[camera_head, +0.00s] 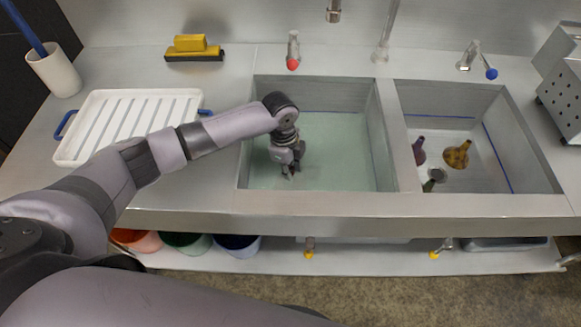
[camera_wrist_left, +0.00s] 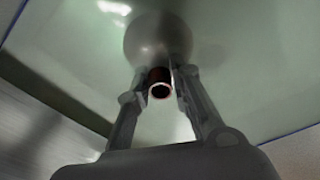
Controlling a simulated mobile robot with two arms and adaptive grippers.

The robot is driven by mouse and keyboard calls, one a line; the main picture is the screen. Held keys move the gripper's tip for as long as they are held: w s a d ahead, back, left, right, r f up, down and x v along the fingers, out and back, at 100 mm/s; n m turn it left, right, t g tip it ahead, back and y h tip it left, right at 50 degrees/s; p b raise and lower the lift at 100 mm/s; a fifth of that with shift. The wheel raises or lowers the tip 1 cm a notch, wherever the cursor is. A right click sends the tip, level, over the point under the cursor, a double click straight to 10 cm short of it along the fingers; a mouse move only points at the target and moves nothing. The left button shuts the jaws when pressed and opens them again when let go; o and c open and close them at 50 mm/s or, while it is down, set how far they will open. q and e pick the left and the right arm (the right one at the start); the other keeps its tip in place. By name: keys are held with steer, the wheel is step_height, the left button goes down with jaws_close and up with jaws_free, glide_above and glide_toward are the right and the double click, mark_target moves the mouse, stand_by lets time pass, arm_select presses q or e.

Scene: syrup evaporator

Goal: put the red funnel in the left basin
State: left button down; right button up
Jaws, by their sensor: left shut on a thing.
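My left gripper (camera_head: 290,171) reaches down into the left basin (camera_head: 340,150), near its left side. The basin holds pale greenish water. In the left wrist view my left gripper (camera_wrist_left: 164,80) is shut on a dark red tube end, the spout of the red funnel (camera_wrist_left: 160,90). A wide, round greyish shape lies beyond the spout, seemingly the funnel's cone, its colour dulled. I cannot tell whether it touches the basin floor. In the head view the funnel is hidden by the gripper. My right gripper is not in view.
The right basin (camera_head: 475,125) holds a purple funnel (camera_head: 419,150), a brown-yellow funnel (camera_head: 456,154) and a dark greenish one (camera_head: 434,180). A divider (camera_head: 396,140) separates the basins. A white drying rack (camera_head: 95,125) stands left. Taps stand behind. The left basin's right part is clear.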

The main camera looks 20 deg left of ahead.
arm_select(q)
steer(key=shift+f, duration=0.2)
stand_by(0.6)
steer(key=c, duration=1.4)
jaws_free()
steer(key=shift+o, duration=0.8)
steer(key=o, duration=0.4)
steer(key=shift+c, duration=0.2)
step_height(320, 180, up, 34)
steer(key=p, duration=2.3)
steer(key=shift+f+p, duration=0.2)
steer(key=shift+p, duration=0.1)
